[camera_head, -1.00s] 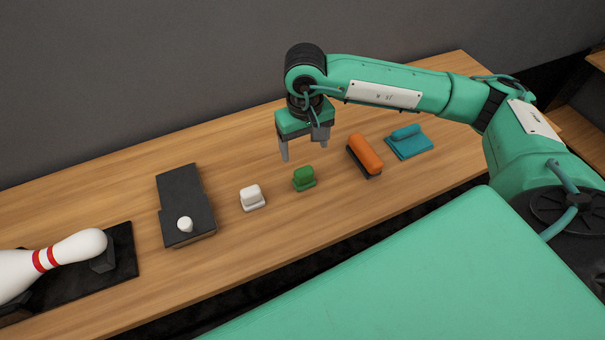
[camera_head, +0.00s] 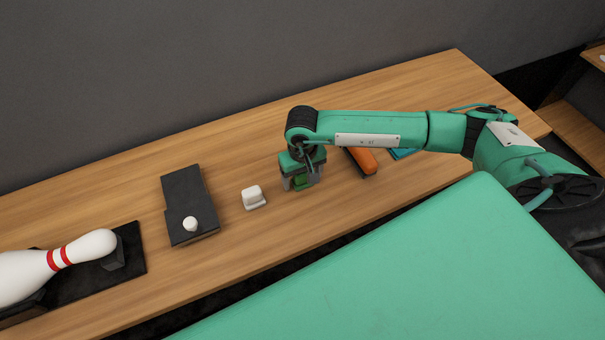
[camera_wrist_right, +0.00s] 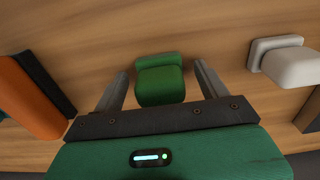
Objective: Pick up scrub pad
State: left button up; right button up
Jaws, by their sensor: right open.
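The green scrub pad (camera_head: 303,182) stands on the wooden table, partly hidden by my right gripper in the head view. In the right wrist view the green pad (camera_wrist_right: 160,80) shows whole between the two fingers. My right gripper (camera_head: 301,184) is low over the table with its fingers on either side of the pad. In the right wrist view the gripper (camera_wrist_right: 160,85) is open, with a gap between each finger and the pad. My left gripper is not in view.
A white block (camera_head: 254,197) stands left of the green pad. An orange brush (camera_head: 362,160) and a teal item (camera_head: 402,153) lie to the right, partly behind my arm. A black box with a white knob (camera_head: 188,190) and a bowling pin (camera_head: 60,262) are further left. The table (camera_head: 240,155) behind is clear.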

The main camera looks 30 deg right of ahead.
jog(key=c, duration=1)
jog(key=shift+c, duration=0.2)
notch_tip(320, 180, up, 20)
jog(key=b, duration=0.5)
jog(key=shift+o, duration=0.4)
